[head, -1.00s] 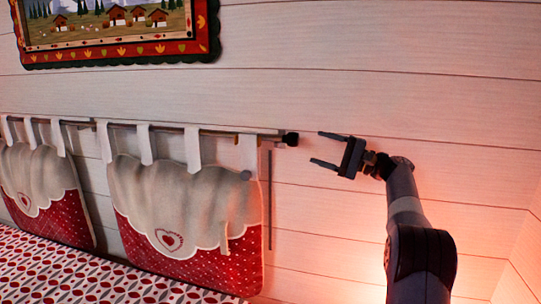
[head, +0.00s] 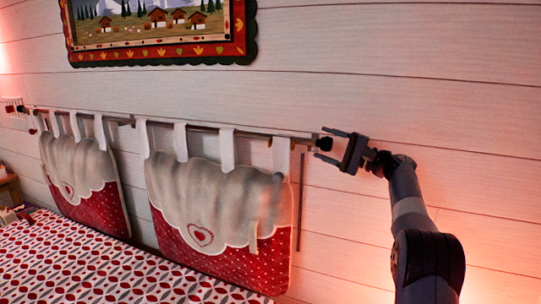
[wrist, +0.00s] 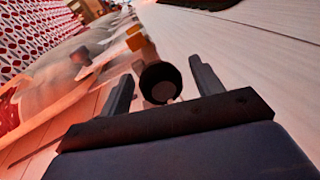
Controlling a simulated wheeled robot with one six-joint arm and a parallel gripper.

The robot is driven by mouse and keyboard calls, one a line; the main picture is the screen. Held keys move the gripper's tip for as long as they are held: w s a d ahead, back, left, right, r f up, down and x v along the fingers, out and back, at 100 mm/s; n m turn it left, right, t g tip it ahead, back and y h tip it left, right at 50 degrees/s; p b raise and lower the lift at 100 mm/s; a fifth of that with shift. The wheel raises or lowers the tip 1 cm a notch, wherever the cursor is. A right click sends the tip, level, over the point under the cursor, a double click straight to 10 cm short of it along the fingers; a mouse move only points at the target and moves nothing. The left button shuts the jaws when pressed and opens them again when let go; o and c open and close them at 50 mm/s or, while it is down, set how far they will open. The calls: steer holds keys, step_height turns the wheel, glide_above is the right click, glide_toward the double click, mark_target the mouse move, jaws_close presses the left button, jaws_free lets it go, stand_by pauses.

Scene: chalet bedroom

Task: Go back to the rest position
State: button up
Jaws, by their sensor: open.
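My gripper (head: 321,144) is open and empty, its two fingers pointing left along the wall in the head view. The black end knob (head: 324,143) of the curtain rod shows at the fingertips there. In the wrist view, the knob (wrist: 160,83) appears between the two fingers of my gripper (wrist: 157,82). I cannot tell whether a finger touches it. My arm reaches up from the lower right in the head view.
Two red and cream hanging cushions (head: 218,215) hang by loops from the rod. A bed with a patterned red and white cover (head: 100,262) lies below. A framed picture (head: 160,52) hangs above. The wall right of my arm is bare.

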steer(key=b+v, duration=0.2)
steer(key=v, duration=0.9)
steer(key=p+x, duration=0.2)
steer(key=x, duration=0.9)
steer(key=shift+a+r, duration=0.15)
steer(key=shift+m, duration=0.6)
steer(key=shift+m+h+p, duration=0.3)
steer(key=shift+m, duration=0.2)
steer(key=m+t+h+p, duration=0.1)
steer(key=m+p, duration=0.1)
steer(key=m, duration=0.3)
steer(key=shift+r, duration=0.1)
steer(key=m+p, duration=0.2)
steer(key=m, duration=0.2)
steer(key=shift+h, duration=0.4)
steer(key=m+p, duration=0.3)
steer(key=shift+m+h, duration=0.3)
steer(key=shift+m, duration=0.1)
steer(key=b+v, duration=0.2)
steer(key=v, duration=0.7)
steer(key=shift+w, duration=0.1)
